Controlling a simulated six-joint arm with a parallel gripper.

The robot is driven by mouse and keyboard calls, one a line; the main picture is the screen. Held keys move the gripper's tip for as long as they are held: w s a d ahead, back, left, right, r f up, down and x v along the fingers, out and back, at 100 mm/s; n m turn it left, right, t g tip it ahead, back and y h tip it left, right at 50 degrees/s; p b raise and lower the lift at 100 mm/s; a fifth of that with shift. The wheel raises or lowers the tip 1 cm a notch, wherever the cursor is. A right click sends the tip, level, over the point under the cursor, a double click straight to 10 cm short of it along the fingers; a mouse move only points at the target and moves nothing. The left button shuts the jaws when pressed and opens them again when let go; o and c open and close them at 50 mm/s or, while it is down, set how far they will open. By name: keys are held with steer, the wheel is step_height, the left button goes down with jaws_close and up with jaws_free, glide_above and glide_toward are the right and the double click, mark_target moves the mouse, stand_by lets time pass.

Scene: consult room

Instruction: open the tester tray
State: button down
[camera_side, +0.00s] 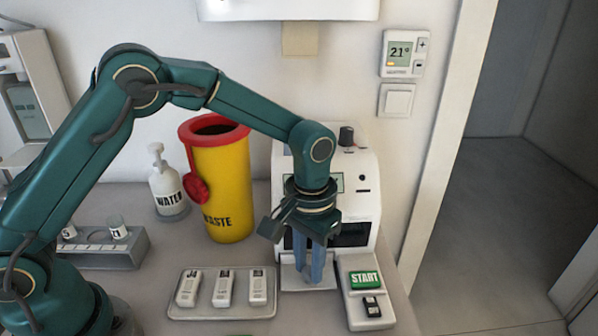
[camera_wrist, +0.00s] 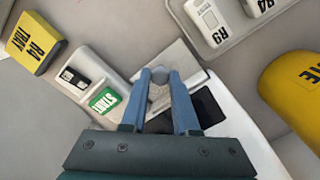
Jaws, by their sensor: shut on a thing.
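The tester (camera_side: 357,183) is a white box with a dark opening in its front, and it shows in the wrist view (camera_wrist: 232,128). Its tray (camera_side: 290,277) is a pale plate low at the front, below the opening; it shows in the wrist view (camera_wrist: 183,60) beside the dark opening (camera_wrist: 208,106). My gripper (camera_side: 308,278) points down in front of the tester. In the wrist view its blue fingers (camera_wrist: 160,78) are shut on a small grey knob (camera_wrist: 157,91) at the tray. The fingers partly hide the knob and tray; how far out the tray stands is unclear.
A green START button (camera_side: 365,279) sits right of the tray. A holder (camera_side: 222,313) with several white cassettes lies left. Behind stand a yellow waste bin (camera_side: 228,180) and a water bottle (camera_side: 167,185). A yellow labelled block (camera_wrist: 36,42) shows in the wrist view.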

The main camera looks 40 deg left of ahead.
steer(key=s+d, duration=0.7)
steer(key=shift+d, duration=0.1)
steer(key=c, duration=0.7)
jaws_free()
steer(key=shift+o, duration=0.2)
steer(key=shift+r, duration=0.15)
steer(key=shift+r, duration=2.45)
